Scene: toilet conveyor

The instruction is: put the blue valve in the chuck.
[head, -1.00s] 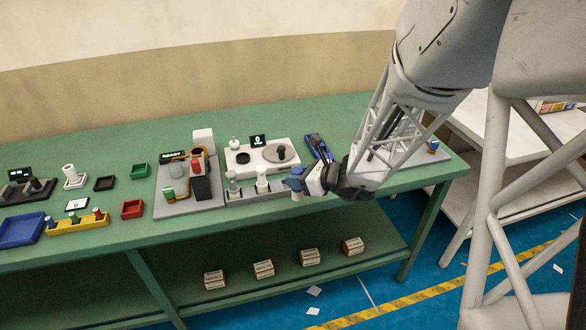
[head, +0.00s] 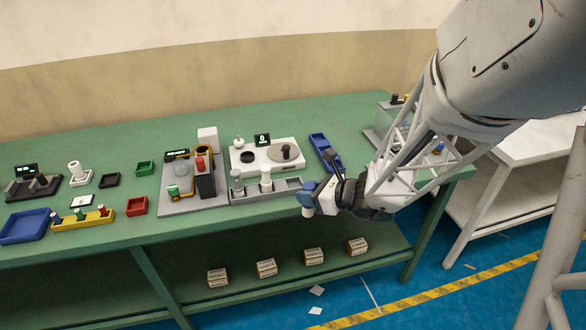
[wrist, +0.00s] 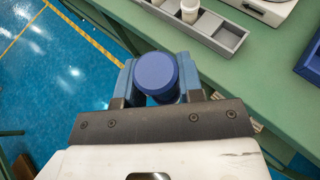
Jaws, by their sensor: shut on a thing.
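My gripper (head: 309,196) is shut on the blue valve, out in front of the bench's front edge at the right of the grey slotted tray. In the wrist view the valve's round blue cap (wrist: 156,75) sits between my two blue fingers (wrist: 156,82). In the head view a pale lower body of the valve (head: 307,211) hangs below the fingers. The chuck cannot be told for certain. A grey station (head: 180,207) on the bench, with a small lit display, an orange ring and a red-topped part on a black block, may hold it.
The grey tray (head: 285,185) holds white cylinders; a white scale-like unit (head: 262,168) stands behind it. A blue tray (head: 318,138) lies at its right. Coloured bins and a yellow rack (head: 72,225) stand at the left. Boxes (head: 266,267) sit on the lower shelf.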

